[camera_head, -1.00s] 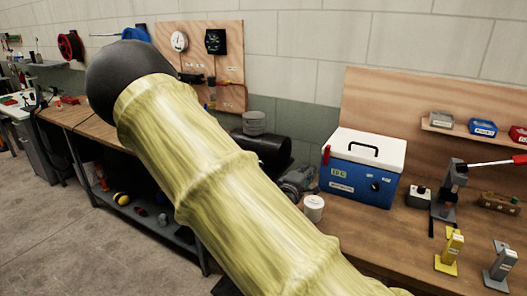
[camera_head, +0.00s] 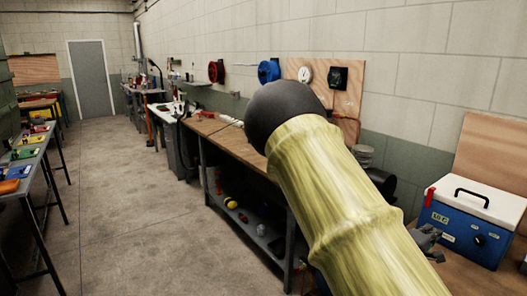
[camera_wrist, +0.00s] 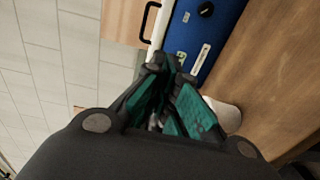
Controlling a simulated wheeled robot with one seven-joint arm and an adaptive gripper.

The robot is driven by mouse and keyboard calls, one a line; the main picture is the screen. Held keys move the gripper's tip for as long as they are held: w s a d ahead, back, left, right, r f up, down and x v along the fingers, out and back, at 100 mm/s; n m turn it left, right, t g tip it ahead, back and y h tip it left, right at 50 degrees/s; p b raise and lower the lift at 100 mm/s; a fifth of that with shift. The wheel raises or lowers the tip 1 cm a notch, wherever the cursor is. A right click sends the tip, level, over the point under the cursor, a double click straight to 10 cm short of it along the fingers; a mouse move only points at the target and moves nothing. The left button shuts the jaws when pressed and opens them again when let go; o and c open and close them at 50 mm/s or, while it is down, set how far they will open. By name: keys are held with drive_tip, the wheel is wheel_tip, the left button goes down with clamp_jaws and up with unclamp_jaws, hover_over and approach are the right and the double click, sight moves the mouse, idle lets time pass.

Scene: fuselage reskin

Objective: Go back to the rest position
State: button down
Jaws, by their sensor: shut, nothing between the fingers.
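In the wrist view, my gripper (camera_wrist: 172,75) has its dark, teal-padded fingers closed together, with nothing held. The blue box with a white lid (camera_wrist: 208,35) lies beyond the fingertips, and a wooden bench top (camera_wrist: 275,75) fills the right side. A pale round object (camera_wrist: 227,115) is partly hidden behind the fingers. In the head view, my arm crosses the right half of the picture.
In the head view, the blue box (camera_head: 465,228) stands on the bench at right. A wooden workbench (camera_head: 232,146) with a lower shelf runs along the wall. The floor (camera_head: 135,215) is open between it and the tables at left (camera_head: 30,155). A grey door (camera_head: 91,80) is at the back.

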drive_tip(key=s+a+f+m+g+y, duration=0.1)
drive_tip(key=s+a+f+y, duration=0.25)
drive_tip(key=s+f, duration=0.45)
drive_tip(key=s+a+f+g+y, duration=0.25)
drive_tip(key=a+f, duration=0.25)
drive_tip(key=f, duration=0.8)
drive_tip(key=s+a+f+m+y, duration=0.15)
drive_tip(key=s+a+f, duration=0.25)
drive_tip(key=s+f, duration=0.45)
drive_tip(key=s+a+f+m+g+y, duration=0.2)
drive_tip(key=s+a+f+y, duration=0.2)
drive_tip(key=s+a, duration=0.5)
drive_tip(key=s+a+f+m+g+y, duration=0.2)
drive_tip(key=s+a+f+g+y, duration=0.1)
drive_tip(key=s+a+f, duration=0.5)
drive_tip(key=s+a, duration=0.1)
drive_tip(key=s, duration=0.2)
drive_tip(key=shift+s+a+f+y, duration=0.15)
drive_tip(key=shift+a+f+y, duration=0.1)
drive_tip(key=shift+y, duration=0.1)
drive_tip(key=shift+g, duration=0.25)
